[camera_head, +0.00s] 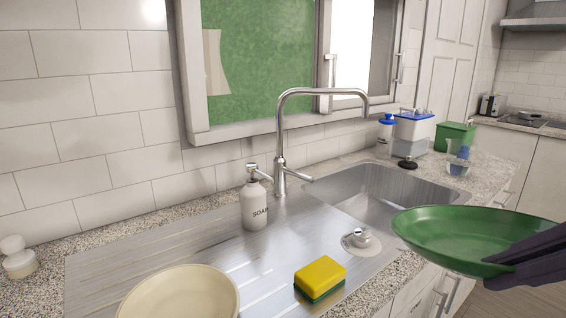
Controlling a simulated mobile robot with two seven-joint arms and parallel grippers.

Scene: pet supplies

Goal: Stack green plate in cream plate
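The cream plate (182,293) lies on the steel draining board at the bottom left, partly cut off by the frame edge. The green plate (455,232) is in the air at the right, in front of the sink and past the counter's front edge. My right gripper (517,262) comes in from the right edge and its dark fingers are shut on the green plate's right rim. The plate is close to level, slightly tilted. My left gripper is not in view.
A yellow and green sponge (320,277) lies right of the cream plate. A soap bottle (255,205) and tall tap (281,150) stand behind. The sink basin (375,200) is empty. Bottles and a green box (455,137) stand at the back right.

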